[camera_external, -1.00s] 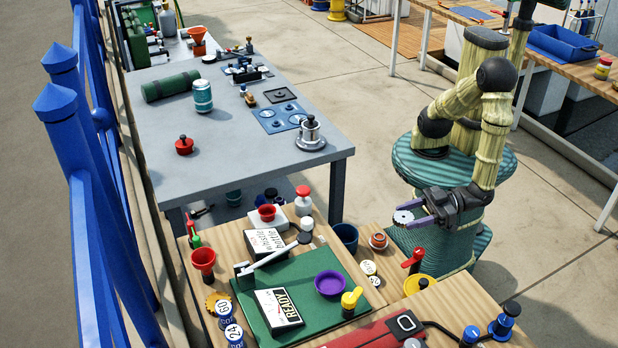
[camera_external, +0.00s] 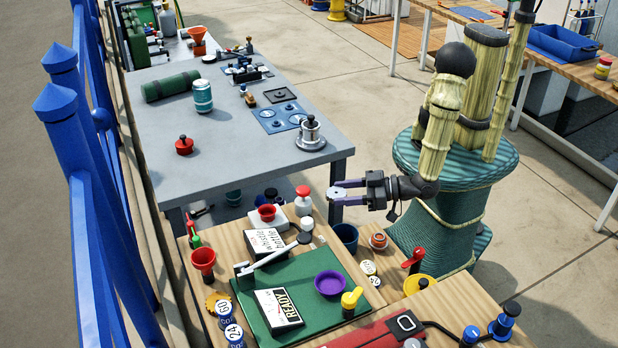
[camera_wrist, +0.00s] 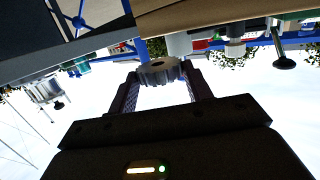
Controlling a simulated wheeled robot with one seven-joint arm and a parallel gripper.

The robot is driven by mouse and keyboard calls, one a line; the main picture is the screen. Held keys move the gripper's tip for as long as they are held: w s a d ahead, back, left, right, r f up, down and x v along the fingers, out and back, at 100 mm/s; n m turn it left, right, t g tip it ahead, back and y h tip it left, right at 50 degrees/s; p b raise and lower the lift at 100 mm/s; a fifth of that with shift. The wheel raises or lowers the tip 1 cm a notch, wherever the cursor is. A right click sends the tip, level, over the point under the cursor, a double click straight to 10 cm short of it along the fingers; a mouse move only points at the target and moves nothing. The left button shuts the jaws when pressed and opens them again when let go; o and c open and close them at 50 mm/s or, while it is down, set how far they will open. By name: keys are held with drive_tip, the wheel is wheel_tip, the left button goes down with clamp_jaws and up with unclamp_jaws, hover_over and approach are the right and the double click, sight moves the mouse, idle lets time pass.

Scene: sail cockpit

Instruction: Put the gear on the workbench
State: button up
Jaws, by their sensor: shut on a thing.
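My gripper (camera_external: 338,192) is shut on the gear, a small pale grey toothed disc (camera_external: 336,191). The gear also shows between the two fingers in the wrist view (camera_wrist: 160,71). In the outside view the gear is in the air, by the near right leg of the grey table and just right of the wooden table's far corner. Two tables could be the workbench: the grey metal-topped table (camera_external: 240,155) and the wooden-topped table (camera_external: 232,246) in front. I cannot tell which one is meant.
The grey table's near right part holds a silver pot-like piece (camera_external: 311,133) and a blue plate with round parts (camera_external: 279,118); a red knobbed piece (camera_external: 184,145) stands left. Its near middle is bare. The wooden table is crowded, with a white red-topped bottle (camera_external: 303,200) near the gripper.

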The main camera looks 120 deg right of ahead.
drive_tip(key=w+d+r+m+g+h+p, duration=0.1)
drive_tip(key=w+d+r+m+h, duration=0.1)
drive_tip(key=w+d, duration=0.35)
drive_tip(key=w+d+r+m+g+h+p, duration=0.1)
drive_tip(key=w+d+r, duration=0.1)
drive_tip(key=d, duration=0.7)
wheel_tip(320, 180, up, 4)
drive_tip(key=m+g+h+p, duration=0.1)
drive_tip(key=m+g+h, duration=0.1)
drive_tip(key=g+h, duration=0.1)
hover_over(270, 154)
drive_tip(key=shift+f, duration=0.1)
drive_tip(key=shift+f, duration=0.1)
wheel_tip(270, 154, down, 6)
drive_tip(key=shift+f+b, duration=0.1)
drive_tip(key=shift+b, duration=0.35)
drive_tip(key=shift+f, duration=1.85)
